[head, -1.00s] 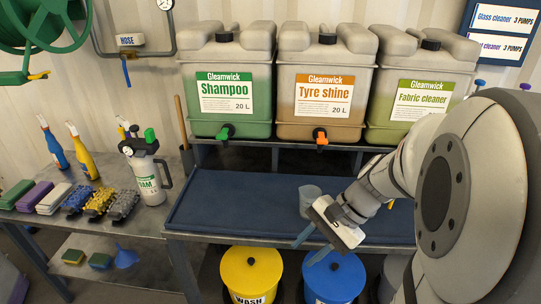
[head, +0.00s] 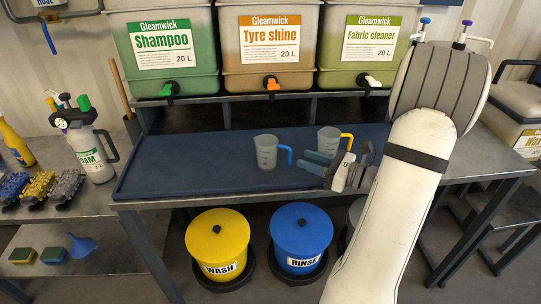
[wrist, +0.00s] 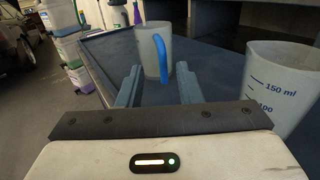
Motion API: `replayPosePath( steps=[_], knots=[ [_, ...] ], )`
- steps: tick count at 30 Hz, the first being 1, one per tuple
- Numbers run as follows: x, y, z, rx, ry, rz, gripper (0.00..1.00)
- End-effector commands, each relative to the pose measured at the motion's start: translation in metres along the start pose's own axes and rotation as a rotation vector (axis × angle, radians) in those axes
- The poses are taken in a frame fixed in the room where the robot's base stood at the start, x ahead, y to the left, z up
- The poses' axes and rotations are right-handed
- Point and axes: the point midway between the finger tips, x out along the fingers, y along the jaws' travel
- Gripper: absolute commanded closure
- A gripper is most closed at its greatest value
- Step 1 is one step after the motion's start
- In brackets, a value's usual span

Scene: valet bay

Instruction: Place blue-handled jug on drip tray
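The blue-handled jug (head: 267,152), clear and grey-tinted, stands upright on a wide dark-blue tray (head: 180,172) with a low rim, the only tray-like surface I see. Its blue handle points right, toward my gripper (head: 316,163). My gripper is open and empty, at the right of the jug, fingers pointing at it. In the wrist view the jug (wrist: 151,52) is straight ahead, with its handle lined up between the fingertips (wrist: 160,80). I cannot tell whether the handle is inside the fingers or just beyond them.
A yellow-handled jug (head: 328,140) stands close behind my gripper; a jug with markings (wrist: 278,80) is near the right finger in the wrist view. Tapped containers (head: 270,45) stand on the shelf above. A foam sprayer (head: 88,150) is left. The tray's left half is clear.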

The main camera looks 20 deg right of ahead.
Motion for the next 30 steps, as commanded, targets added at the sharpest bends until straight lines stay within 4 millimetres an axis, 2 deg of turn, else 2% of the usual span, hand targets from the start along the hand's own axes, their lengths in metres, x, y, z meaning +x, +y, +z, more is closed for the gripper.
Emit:
replayPosePath(
  steps=[7,15,24,30],
  knots=[
    [0.021,0.000,0.000,-0.001,0.001,0.002,0.68],
    [0.058,-0.003,-0.001,-0.001,0.002,0.003,0.68],
    [0.063,-0.003,-0.001,-0.001,0.001,-0.001,0.68],
    [0.062,-0.004,-0.001,-0.001,0.001,-0.002,0.83]
  ],
)
